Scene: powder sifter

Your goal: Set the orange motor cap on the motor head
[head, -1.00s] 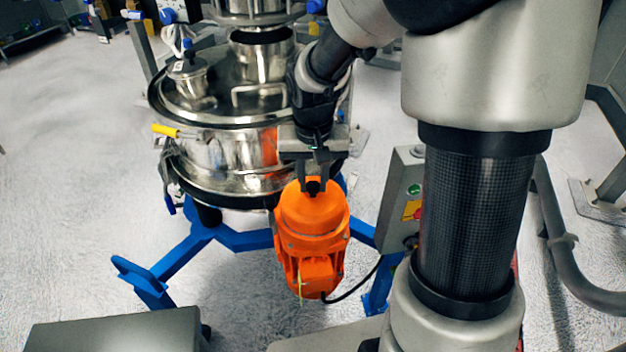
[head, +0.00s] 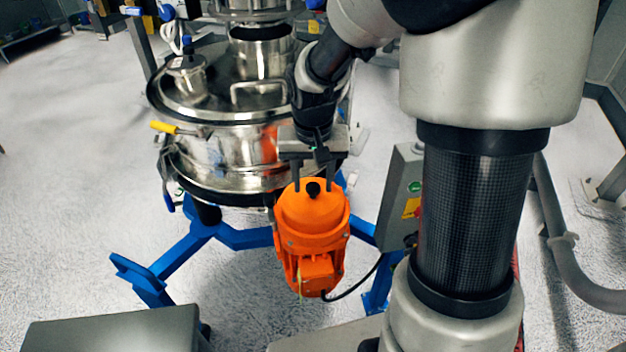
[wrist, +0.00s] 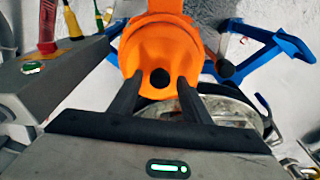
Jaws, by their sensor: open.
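The orange motor cap (head: 312,211) sits on top of the orange motor body (head: 316,272), with a black knob (head: 313,188) at its centre. In the wrist view the cap (wrist: 157,48) fills the top middle, and the black knob (wrist: 160,78) shows between the finger ends. My gripper (head: 313,187) is just above the cap, its two fingers spread on either side of the knob and apart from it. It is open and holds nothing. The motor head under the cap is hidden.
The steel sifter (head: 225,150) stands behind and left of the motor on a blue frame (head: 245,239). A grey control box (head: 401,195) with a green button stands to the right. A grey surface (head: 115,332) lies at the front left. A black cable (head: 352,287) runs from the motor.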

